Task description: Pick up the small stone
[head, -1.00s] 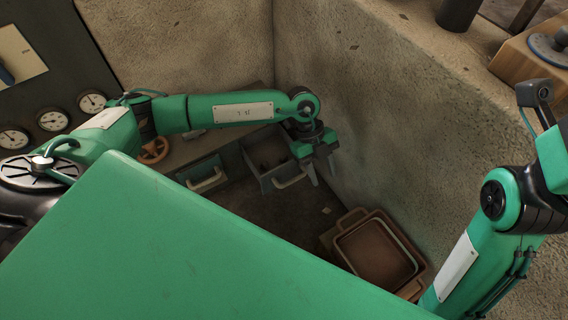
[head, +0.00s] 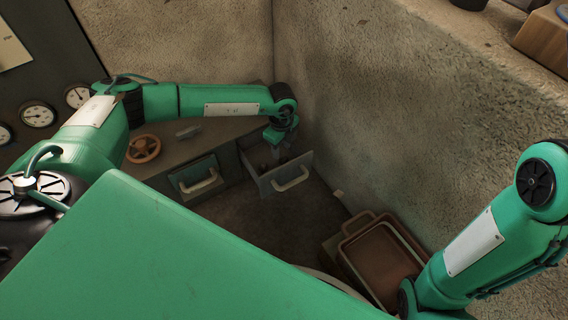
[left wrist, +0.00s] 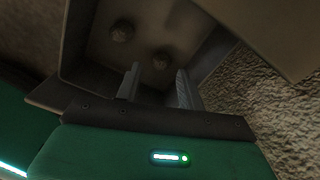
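My left gripper (head: 280,148) points down into an open grey drawer (head: 266,188) in the head view. In the left wrist view the two fingers of this gripper (left wrist: 158,84) are apart, with nothing held between them. Two stones lie on the drawer floor: one (left wrist: 122,30) farther up and left, the other (left wrist: 161,60) just beyond the gap between the fingertips. The second looks slightly smaller, but their true sizes are hard to tell. The stones are not clear in the head view. My right gripper is out of view; only its arm shows at lower right.
The drawer walls stand close around the left gripper, with a rough wall (head: 350,100) to the right. A closed drawer (head: 195,178) is beside it. An orange handwheel (head: 143,148) sits on the bench. Brown trays (head: 380,262) stand below at right.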

